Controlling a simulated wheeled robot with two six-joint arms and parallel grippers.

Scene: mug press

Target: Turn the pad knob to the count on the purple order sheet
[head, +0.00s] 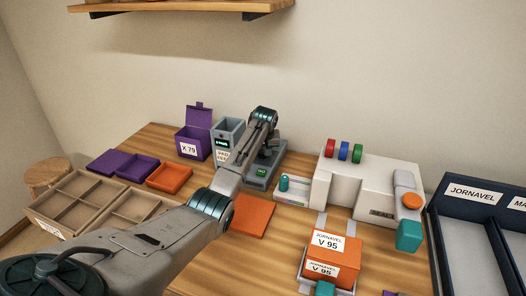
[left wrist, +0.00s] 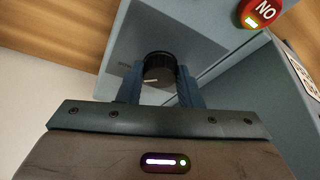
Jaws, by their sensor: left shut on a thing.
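My left gripper (left wrist: 159,80) is shut on a black knob (left wrist: 158,66), with one blue finger on each side of it. The knob has a pale pointer line and sits on a blue-grey panel. A label beside it is too small to read. In the head view my left arm reaches to the grey pad unit (head: 228,130), which has a small green-lit display; the knob is hidden there. A purple piece (head: 390,293) shows at the bottom edge; I cannot tell whether it is the order sheet, and no count is readable. My right gripper is not in view.
A red NO button (left wrist: 259,13) is near the knob. A purple lidded box X 79 (head: 188,148) stands left of the unit. A white press (head: 352,185) stands right, with an orange JORNAVEL V 95 box (head: 333,258) in front. An orange mat (head: 253,216) lies beside my arm.

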